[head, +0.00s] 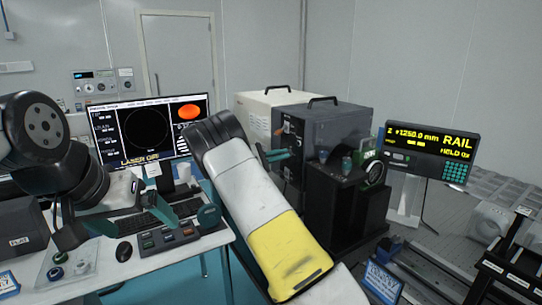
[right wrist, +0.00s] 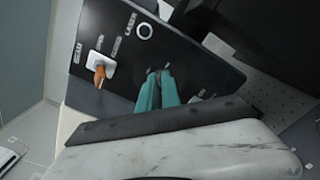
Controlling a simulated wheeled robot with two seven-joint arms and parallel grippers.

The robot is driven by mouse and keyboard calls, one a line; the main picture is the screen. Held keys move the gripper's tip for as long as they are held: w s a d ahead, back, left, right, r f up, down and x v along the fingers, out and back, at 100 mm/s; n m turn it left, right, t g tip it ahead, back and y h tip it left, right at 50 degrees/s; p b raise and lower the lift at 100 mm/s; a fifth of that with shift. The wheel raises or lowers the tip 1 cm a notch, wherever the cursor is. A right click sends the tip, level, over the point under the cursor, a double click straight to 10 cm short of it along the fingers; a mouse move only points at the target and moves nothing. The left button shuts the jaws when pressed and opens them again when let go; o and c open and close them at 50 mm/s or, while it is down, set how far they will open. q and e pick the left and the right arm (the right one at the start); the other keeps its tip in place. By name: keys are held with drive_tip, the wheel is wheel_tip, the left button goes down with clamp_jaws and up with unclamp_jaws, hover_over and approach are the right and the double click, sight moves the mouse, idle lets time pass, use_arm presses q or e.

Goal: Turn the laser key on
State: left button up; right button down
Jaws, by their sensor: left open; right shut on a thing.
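The dark grey laser box (head: 335,125) stands on the far bench. Its front panel (right wrist: 190,68) fills much of the right wrist view, with a label reading LASER. My right gripper (head: 272,153) is at this panel, partly behind my own forearm in the head view. In the right wrist view its teal fingers (right wrist: 155,88) are shut on a small dark piece at the panel, apparently the laser key (right wrist: 158,72), mostly hidden by the fingertips. How far it is turned cannot be told. My left gripper (head: 124,218) is open and empty above the left desk.
An orange knob (right wrist: 99,76) on a white plate sits left of my right fingers. The monitor (head: 145,130) appears to read LASER OFF. A control box (head: 168,238) and mouse (head: 124,251) lie on the desk. A RAIL display (head: 430,150) stands at right.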

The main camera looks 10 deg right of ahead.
drive_tip(key=shift+f+m, duration=0.15)
drive_tip(key=shift+m, duration=3.95)
drive_tip(key=c, duration=1.6)
unclamp_jaws()
drive_tip(key=shift+o, duration=0.2)
drive_tip(key=v, duration=0.8)
